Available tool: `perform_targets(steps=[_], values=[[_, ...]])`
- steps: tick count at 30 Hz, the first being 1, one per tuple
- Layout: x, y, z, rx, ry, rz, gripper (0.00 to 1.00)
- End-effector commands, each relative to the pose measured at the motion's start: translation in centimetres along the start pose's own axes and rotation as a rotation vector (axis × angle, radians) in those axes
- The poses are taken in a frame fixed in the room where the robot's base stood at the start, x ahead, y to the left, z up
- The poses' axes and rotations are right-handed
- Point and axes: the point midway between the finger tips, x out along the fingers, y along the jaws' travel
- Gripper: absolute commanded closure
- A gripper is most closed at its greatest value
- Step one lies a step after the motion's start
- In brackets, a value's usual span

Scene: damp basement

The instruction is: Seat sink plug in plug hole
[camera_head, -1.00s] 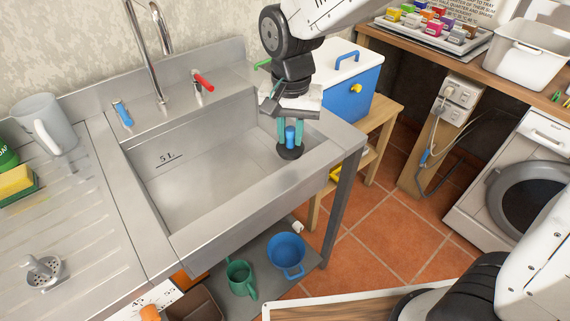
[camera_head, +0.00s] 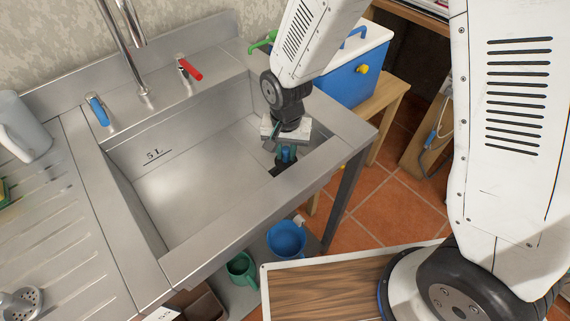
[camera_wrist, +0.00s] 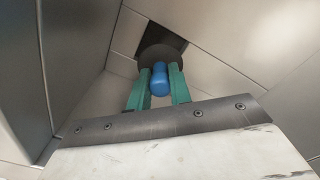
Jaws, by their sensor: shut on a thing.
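The sink plug has a blue handle and a dark round disc. In the wrist view its blue handle (camera_wrist: 160,79) is between the two teal fingers of my gripper (camera_wrist: 160,84), which is shut on it. The disc (camera_wrist: 151,53) lies beyond the handle and overlaps the dark square plug hole area (camera_wrist: 172,42). In the head view my gripper (camera_head: 287,154) is down inside the sink basin (camera_head: 185,190) at its right end. The dark square (camera_head: 280,168) shows beside and below the fingers. I cannot tell whether the disc touches the bottom.
Basin walls stand close to my gripper. A red-handled tap (camera_head: 189,68) and a blue-handled tap (camera_head: 98,110) are at the back beside the tall spout (camera_head: 125,40). A blue box (camera_head: 355,75) stands right of the sink. The basin's left part is empty.

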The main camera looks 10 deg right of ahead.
Motion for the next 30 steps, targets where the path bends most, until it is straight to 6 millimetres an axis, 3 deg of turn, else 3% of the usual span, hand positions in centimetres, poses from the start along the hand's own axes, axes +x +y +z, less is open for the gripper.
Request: perform_targets(steps=[14,25,26,27,28,30], values=[[5.3,-0.2,0.1,-0.004,-0.001,0.001,1.0],[5.7,-0.2,0.1,-0.004,0.0,0.0,1.0],[5.7,-0.2,0.1,-0.004,0.0,0.0,0.74],[5.6,-0.2,0.1,-0.004,0.0,0.0,0.63],[5.6,-0.2,0.1,-0.004,0.0,0.0,0.58],[5.6,-0.2,0.1,-0.004,0.0,0.0,0.58]])
